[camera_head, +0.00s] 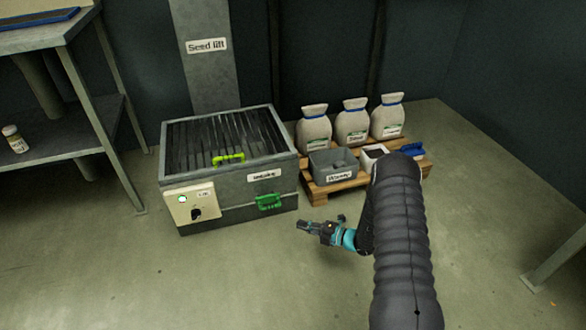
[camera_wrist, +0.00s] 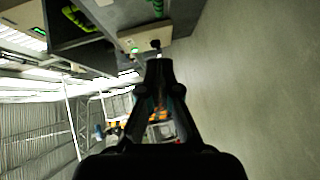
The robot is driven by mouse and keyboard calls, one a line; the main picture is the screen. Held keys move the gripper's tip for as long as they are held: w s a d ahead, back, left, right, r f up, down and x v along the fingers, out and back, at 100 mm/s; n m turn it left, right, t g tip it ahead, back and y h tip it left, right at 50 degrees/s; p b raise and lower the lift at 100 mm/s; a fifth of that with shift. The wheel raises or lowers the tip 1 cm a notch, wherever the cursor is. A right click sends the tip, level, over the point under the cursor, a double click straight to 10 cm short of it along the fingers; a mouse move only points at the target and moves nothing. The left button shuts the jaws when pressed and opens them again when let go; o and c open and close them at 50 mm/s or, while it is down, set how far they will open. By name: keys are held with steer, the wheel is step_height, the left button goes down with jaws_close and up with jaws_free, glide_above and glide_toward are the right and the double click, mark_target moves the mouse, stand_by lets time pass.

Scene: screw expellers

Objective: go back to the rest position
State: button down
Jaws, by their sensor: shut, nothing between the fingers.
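My gripper (camera_head: 303,225) is at the end of my dark arm, above the floor just in front of the grey machine's right corner. It points left in the head view and is apart from the machine. In the wrist view my gripper (camera_wrist: 158,65) has its fingers together, with nothing between them. The grey machine (camera_head: 235,191) has a slatted top, a bright green handle on top and a green handle on its front. A control box (camera_head: 190,203) with a lit green lamp and a dark knob sits on its front left.
A wooden pallet (camera_head: 322,194) beside the machine holds three sacks (camera_head: 352,126), a grey bin (camera_head: 333,163), a white container (camera_head: 373,153) and a blue item. A metal shelf (camera_head: 70,150) stands left with a small bottle (camera_head: 14,138). A table leg (camera_head: 556,262) is at right. The front floor is clear.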

steer(key=s+a+f+n+g, duration=0.25)
steer(key=s+n+g, duration=0.25)
steer(key=s+n, duration=0.5)
steer(key=s+d+r+n+g+h, duration=0.2)
steer(key=s+r+n+g, duration=0.4)
steer(key=n, duration=0.4)
steer(key=s+d+r+n+t+h+p, duration=0.2)
steer(key=s+r+n, duration=0.4)
steer(key=r, duration=0.9)
steer(key=s+d+r+n+t+h+p, duration=0.1)
steer(key=s+d+r+n+t+h, duration=0.3)
steer(key=r+n, duration=0.5)
steer(key=s+d+r+n+t+h+p, duration=0.2)
steer(key=s+r+n+h, duration=0.4)
steer(key=r, duration=1.6)
steer(key=s+d+n+t, duration=0.1)
steer(key=s+d+n, duration=0.1)
steer(key=s, duration=0.1)
steer(key=shift+s+d+r+p, duration=0.15)
steer(key=shift+d+r+p, duration=0.15)
steer(key=shift+d, duration=0.1)
